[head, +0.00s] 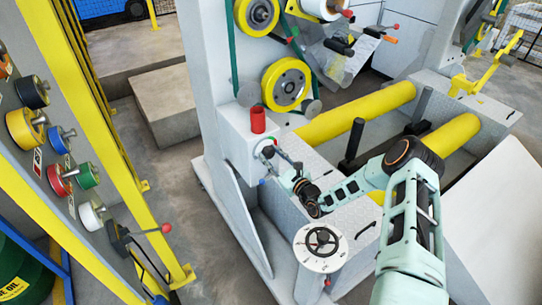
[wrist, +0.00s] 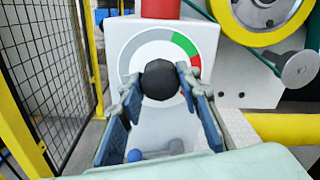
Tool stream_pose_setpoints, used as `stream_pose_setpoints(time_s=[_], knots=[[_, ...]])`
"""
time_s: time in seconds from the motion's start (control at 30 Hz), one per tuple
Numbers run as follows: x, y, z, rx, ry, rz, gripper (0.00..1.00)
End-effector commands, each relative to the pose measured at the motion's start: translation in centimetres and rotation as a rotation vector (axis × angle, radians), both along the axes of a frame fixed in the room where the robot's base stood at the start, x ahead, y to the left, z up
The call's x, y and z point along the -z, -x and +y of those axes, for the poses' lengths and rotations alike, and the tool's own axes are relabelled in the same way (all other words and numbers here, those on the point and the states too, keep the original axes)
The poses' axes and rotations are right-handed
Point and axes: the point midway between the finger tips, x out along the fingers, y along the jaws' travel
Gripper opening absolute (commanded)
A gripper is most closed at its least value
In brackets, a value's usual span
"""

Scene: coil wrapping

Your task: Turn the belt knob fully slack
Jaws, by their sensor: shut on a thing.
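The belt knob (wrist: 160,80) is a round black ball in front of a white box face (wrist: 130,128) in the wrist view. Behind it is a dial ring (wrist: 150,42), grey along the left and top, green at upper right and red at right. My gripper (wrist: 160,84) has one finger on each side of the knob and is shut on it. In the head view my gripper (head: 276,157) reaches the front of the white box (head: 238,137). The knob hides the dial's centre, and I see no pointer.
A red cylinder (head: 258,120) stands on the box. Yellow wheels (head: 286,84) and a green belt are above it. A blue-grey handle (wrist: 155,153) sits below the knob.

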Motion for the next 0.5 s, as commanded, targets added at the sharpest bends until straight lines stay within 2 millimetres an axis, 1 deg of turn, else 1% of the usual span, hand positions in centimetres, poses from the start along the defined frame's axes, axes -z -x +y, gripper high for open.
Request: stream_pose_setpoints(time_s=[0.2, 0.5], knots=[[0.07, -0.03, 0.01, 0.000, 0.171, -0.115, 0.07], [0.09, 0.00, 0.05, -0.001, 0.380, -0.257, 0.07]])
